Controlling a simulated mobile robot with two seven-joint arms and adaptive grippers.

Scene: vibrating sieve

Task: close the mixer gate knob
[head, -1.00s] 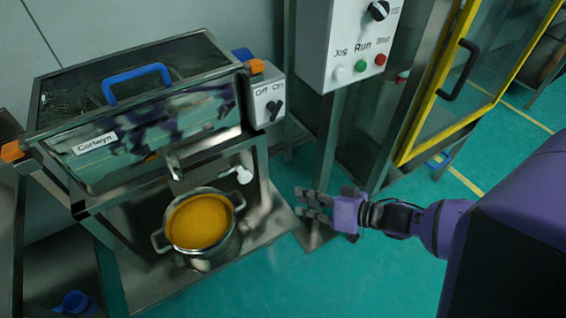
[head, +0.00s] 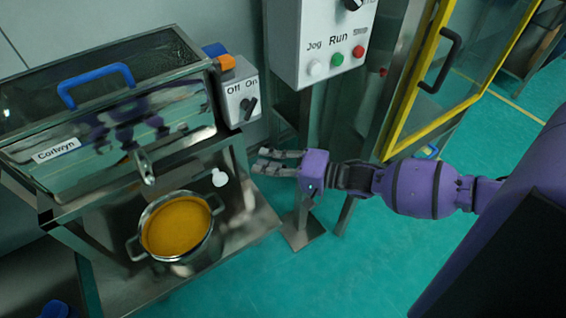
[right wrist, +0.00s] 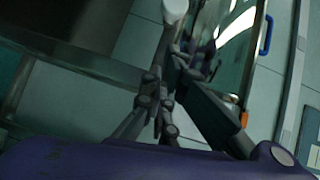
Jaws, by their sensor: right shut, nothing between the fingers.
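The gate knob (head: 220,178) is a small white ball on the front of the metal mixer (head: 190,140), right of its spout (head: 142,165). In the right wrist view the white knob (right wrist: 175,9) shows at the top edge, beyond the fingers. My right gripper (head: 262,162) is to the right of the knob, at about its height in the picture and apart from it. Its fingers point left toward the mixer. In the right wrist view the gripper's fingers (right wrist: 163,85) are together and empty. My left gripper is not in view.
A pot of orange content (head: 178,228) stands on the shelf below the spout. An Off/On switch box (head: 240,98) is on the mixer's right side. A control box (head: 325,40) on a post and a yellow-framed door (head: 415,85) are to the right. Green floor is clear in front.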

